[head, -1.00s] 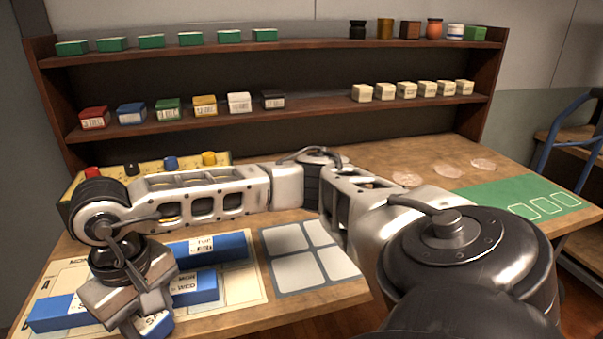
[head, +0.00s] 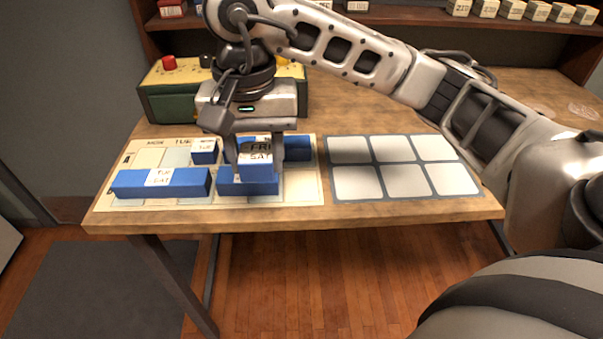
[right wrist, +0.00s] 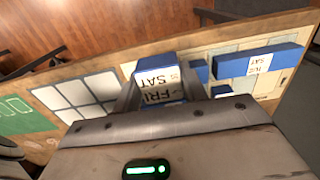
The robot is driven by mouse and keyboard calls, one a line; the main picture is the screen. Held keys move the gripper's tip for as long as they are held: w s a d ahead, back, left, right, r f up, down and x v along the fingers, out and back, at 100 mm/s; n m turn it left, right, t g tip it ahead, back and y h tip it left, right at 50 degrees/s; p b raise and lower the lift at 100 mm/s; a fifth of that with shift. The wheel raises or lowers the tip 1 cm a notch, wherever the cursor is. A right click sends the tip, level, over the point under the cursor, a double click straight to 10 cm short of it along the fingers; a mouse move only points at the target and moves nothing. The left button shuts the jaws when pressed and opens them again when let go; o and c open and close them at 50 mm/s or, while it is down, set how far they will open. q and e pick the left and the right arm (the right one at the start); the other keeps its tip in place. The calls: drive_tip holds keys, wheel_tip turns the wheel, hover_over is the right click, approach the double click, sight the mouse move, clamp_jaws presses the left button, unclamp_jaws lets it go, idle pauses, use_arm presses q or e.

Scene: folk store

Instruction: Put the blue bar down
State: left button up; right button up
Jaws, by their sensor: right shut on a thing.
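My right gripper (head: 255,160) points down over the calendar sheet (head: 308,186) on the table. It is shut on a blue bar (head: 257,171) with a white label reading FRI and SAT. The right wrist view also shows this bar (right wrist: 155,67) between the fingers. Another blue bar (head: 235,188) shows just below the held one on the sheet. I cannot tell whether they touch. A long blue bar (head: 190,184) lies at the sheet's front left, a short one (head: 204,157) behind it, and another (head: 300,150) behind the gripper, partly hidden. My left gripper is out of view.
A pad of pale rectangles (head: 403,165) lies right of the sheet, with nothing on it. A green and yellow box with coloured knobs (head: 170,98) stands behind the sheet. The shelf (head: 415,28) rises along the back. The table's front edge is close to the sheet.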

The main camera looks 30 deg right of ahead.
drive_tip(key=w+d+f, duration=0.1)
drive_tip(key=d+f, duration=0.1)
drive_tip(key=d, duration=0.3)
hover_over(301, 186)
drive_tip(key=f, duration=0.5)
drive_tip(key=shift+s+a+f, duration=0.15)
drive_tip(key=shift+a, duration=0.15)
drive_tip(key=f, duration=0.1)
drive_tip(key=f+p, duration=0.1)
drive_tip(key=f, duration=0.1)
drive_tip(key=shift+d, duration=0.35)
drive_tip(key=shift+f, duration=0.35)
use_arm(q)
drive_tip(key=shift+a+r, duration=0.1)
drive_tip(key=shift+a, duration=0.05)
use_arm(e)
drive_tip(key=shift+f, duration=0.15)
